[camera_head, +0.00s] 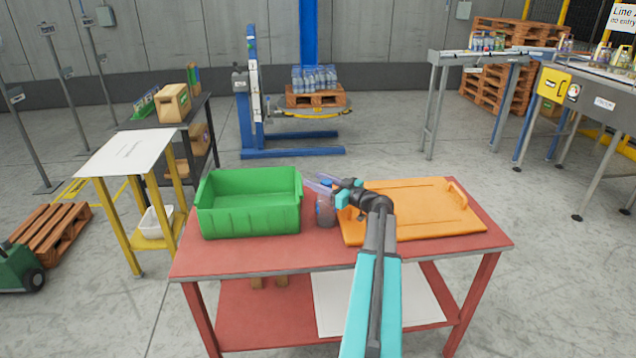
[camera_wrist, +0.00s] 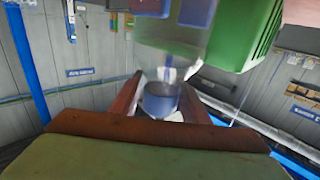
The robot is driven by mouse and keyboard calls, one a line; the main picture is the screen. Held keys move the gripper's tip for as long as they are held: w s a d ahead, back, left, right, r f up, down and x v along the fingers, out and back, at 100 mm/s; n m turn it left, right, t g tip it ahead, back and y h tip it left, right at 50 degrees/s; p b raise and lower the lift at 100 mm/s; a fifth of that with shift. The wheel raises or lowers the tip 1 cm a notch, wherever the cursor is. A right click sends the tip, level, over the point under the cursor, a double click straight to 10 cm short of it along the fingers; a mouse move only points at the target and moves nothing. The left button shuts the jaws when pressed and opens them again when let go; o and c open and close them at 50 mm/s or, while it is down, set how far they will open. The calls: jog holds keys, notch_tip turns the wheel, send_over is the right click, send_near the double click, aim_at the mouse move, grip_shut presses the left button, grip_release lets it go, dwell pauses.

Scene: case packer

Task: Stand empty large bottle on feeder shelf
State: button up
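A clear large bottle (camera_head: 325,213) with a blue patch shows on the red table, between the green crate and the orange board. My gripper (camera_head: 318,184) is at the bottle's upper part, next to the crate's right wall. In the wrist view the clear bottle (camera_wrist: 168,55) lies between the two reddish fingers of my gripper (camera_wrist: 165,82), with a blue round part low between them. I cannot tell whether the fingers touch it. Which surface is the feeder shelf is unclear; a yellow stand with a white top (camera_head: 130,150) is at the left.
The green crate (camera_head: 250,220) is close on the left of my gripper; it also shows in the wrist view (camera_wrist: 238,38). The orange board (camera_head: 415,205) covers the right of the red table (camera_head: 270,258). Conveyors (camera_head: 590,90) stand at the back right.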

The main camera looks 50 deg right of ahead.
jog(key=shift+o, duration=0.5)
jog(key=shift+r+p, duration=0.2)
jog(key=shift+p, duration=0.15)
jog(key=shift+s+f+b, duration=0.2)
jog(key=shift+s+b, duration=0.1)
jog(key=shift+s, duration=0.05)
jog(key=s+d+b, duration=0.1)
jog(key=s+b, duration=0.2)
jog(key=s, duration=0.8)
jog(key=shift+s, duration=0.15)
jog(key=shift+r, duration=0.25)
